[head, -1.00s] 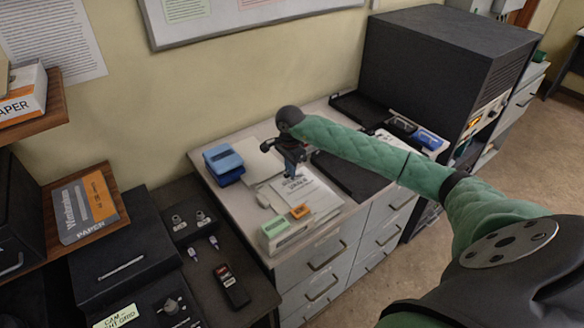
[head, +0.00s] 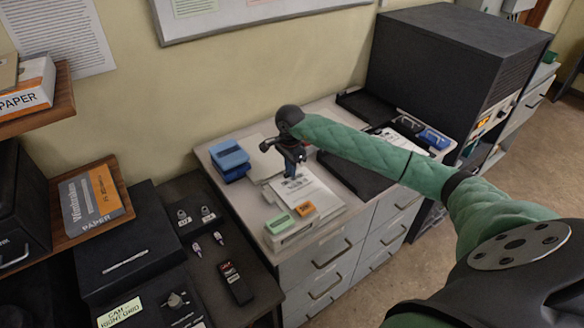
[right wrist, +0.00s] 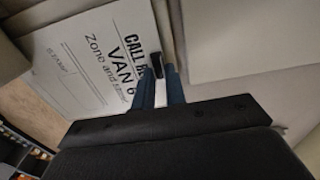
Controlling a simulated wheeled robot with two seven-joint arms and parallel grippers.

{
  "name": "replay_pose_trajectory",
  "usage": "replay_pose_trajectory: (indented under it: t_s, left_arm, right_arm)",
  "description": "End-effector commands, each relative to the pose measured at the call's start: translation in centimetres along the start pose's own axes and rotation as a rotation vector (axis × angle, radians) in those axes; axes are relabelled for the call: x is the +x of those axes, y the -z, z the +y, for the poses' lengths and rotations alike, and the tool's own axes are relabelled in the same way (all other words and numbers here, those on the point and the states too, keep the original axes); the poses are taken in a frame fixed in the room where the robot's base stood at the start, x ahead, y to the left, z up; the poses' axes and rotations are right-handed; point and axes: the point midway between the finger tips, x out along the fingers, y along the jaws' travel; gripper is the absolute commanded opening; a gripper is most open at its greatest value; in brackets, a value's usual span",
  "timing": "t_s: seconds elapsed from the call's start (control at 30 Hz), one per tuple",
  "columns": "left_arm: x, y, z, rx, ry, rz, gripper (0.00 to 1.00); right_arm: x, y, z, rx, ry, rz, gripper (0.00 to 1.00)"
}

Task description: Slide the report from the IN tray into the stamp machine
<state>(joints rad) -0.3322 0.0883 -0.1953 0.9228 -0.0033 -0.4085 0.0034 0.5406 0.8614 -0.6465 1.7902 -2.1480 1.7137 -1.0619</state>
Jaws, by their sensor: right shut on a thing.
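The report is a white printed sheet (head: 312,193) lying on the pale counter in the head view. In the right wrist view the sheet (right wrist: 88,58) shows large print, including "VAN 6". My right gripper (head: 292,172) is over its far left part, pointing down. In the right wrist view its blue fingers (right wrist: 159,84) are shut on a small dark piece at the sheet's edge. A low pale unit with a green block (head: 280,225) and an orange block (head: 306,209) stands just in front. I cannot tell whether it is the stamp machine. My left gripper is out of view.
A blue box (head: 230,158) sits left of the gripper. A dark flat tray (head: 352,177) lies to the right, partly under my arm. A large dark cabinet (head: 440,55) stands at the back right. A handheld black device (head: 234,283) lies on the lower left desk.

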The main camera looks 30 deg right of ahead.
Motion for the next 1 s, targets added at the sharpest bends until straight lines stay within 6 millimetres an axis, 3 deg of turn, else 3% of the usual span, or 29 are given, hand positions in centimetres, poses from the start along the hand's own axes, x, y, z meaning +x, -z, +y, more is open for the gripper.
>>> replay_pose_trajectory:
  t_s: [1.0]
  left_arm:
    - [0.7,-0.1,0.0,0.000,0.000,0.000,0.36]
  right_arm:
    - [0.1,-1.2,0.0,-0.001,0.001,0.000,0.00]
